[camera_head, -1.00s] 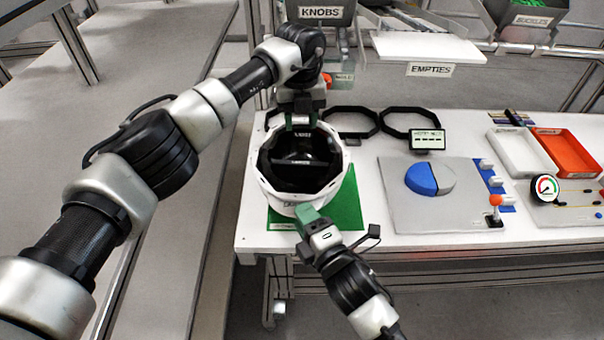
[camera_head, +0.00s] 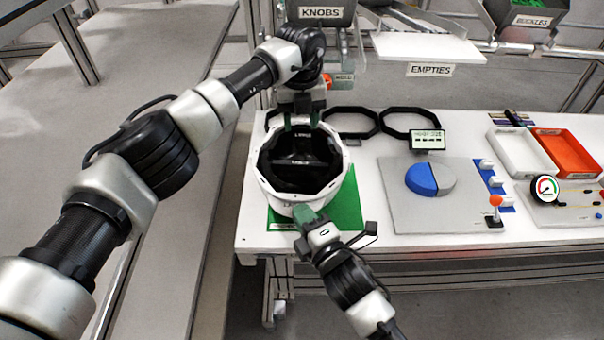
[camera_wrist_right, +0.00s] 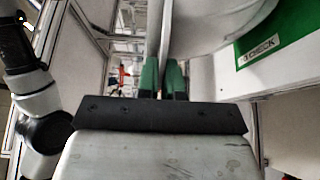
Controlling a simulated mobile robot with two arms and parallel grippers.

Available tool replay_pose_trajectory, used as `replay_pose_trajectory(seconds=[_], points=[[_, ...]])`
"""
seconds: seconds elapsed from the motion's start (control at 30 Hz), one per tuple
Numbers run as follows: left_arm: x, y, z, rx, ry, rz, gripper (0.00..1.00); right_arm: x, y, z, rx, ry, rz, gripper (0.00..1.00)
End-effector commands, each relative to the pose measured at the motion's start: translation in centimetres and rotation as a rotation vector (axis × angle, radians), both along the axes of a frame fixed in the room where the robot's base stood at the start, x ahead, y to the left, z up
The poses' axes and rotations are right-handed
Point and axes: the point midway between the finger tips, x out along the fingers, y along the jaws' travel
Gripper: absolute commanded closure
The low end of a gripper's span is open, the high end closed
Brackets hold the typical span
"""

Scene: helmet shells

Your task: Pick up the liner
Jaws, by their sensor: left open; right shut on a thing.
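The black liner (camera_head: 299,178) sits inside the white helmet shell (camera_head: 285,207), with its dark inside facing up and the shell's rim around it. My left gripper (camera_head: 302,121) is open at the far rim, its green fingers apart above the liner's far edge. Whether they touch the liner I cannot tell. My right gripper (camera_head: 306,213) is shut on the shell's near rim. In the right wrist view the green fingers (camera_wrist_right: 162,80) close on a thin edge, with the pale shell (camera_wrist_right: 212,22) beside them.
The shell stands on a green mat (camera_head: 346,205) marked CHECK on the white table (camera_head: 372,150). Black octagonal rings (camera_head: 397,112) lie behind it. A grey board with a blue and grey disc (camera_head: 430,178), a white tray (camera_head: 520,155) and a red tray (camera_head: 568,152) are to the right.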

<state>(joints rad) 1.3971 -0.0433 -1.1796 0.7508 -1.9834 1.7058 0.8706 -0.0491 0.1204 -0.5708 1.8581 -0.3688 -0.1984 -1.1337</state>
Motion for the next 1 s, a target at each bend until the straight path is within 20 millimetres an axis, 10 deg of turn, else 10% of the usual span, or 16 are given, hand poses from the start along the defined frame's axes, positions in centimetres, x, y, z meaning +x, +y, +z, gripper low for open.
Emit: replay_pose_trajectory(seconds=[0.27, 1.0], points=[[0.1, 0.8, -0.8, -0.064, 0.008, -0.266, 0.53, 0.0, 0.0, -0.1, -0.002, 0.001, 0.0, 1.0], [0.4, 5.0, -2.9, -0.31, -0.287, -1.667, 0.53, 0.0, 0.0, -0.1, -0.002, 0.001, -0.001, 1.0]])
